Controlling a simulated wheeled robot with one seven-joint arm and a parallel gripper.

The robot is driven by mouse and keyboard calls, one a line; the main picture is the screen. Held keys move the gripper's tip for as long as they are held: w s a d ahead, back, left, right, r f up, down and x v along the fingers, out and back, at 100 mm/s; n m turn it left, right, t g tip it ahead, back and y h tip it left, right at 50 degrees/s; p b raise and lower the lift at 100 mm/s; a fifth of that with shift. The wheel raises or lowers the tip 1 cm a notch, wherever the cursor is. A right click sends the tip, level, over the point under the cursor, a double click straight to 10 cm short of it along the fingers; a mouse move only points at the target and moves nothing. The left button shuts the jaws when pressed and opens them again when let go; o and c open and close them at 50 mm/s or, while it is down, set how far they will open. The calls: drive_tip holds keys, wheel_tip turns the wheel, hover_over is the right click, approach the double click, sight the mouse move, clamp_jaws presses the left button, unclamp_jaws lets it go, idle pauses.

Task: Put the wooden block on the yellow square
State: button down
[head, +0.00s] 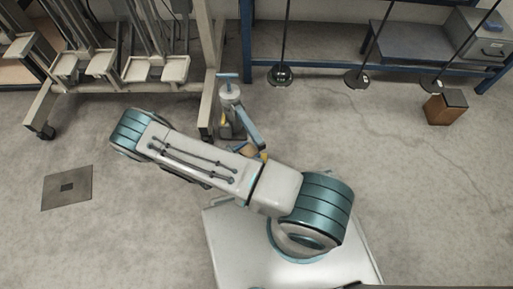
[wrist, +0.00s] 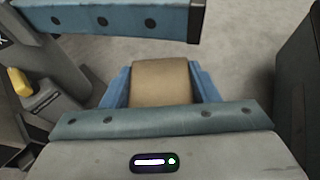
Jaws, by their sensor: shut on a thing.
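In the wrist view, my gripper (wrist: 161,72) is shut on a tan wooden block (wrist: 160,88), with a blue finger on either side of it. A tan patch in the head view, just behind my arm, looks like the same block (head: 250,148), mostly hidden. I cannot make out a yellow square lying flat in either view. A small yellow piece (wrist: 20,82) shows on a grey part at the left of the wrist view.
A brown box with a dark top (head: 445,108) stands on the floor at right. A dark square plate (head: 68,187) lies at left. A light wheeled frame (head: 207,75) and a blue bench (head: 350,65) stand behind. The floor at right is mostly clear.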

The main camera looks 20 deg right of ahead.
drive_tip(key=shift+w+d, duration=0.25)
drive_tip(key=shift+d, duration=0.25)
drive_tip(key=b+x, duration=0.2)
drive_tip(key=x, duration=0.1)
drive_tip(key=shift+w+d+r, duration=0.1)
drive_tip(key=shift+d+r, duration=0.05)
drive_tip(key=shift+d, duration=0.1)
drive_tip(key=c, duration=0.5)
unclamp_jaws()
drive_tip(key=shift+f, duration=0.3)
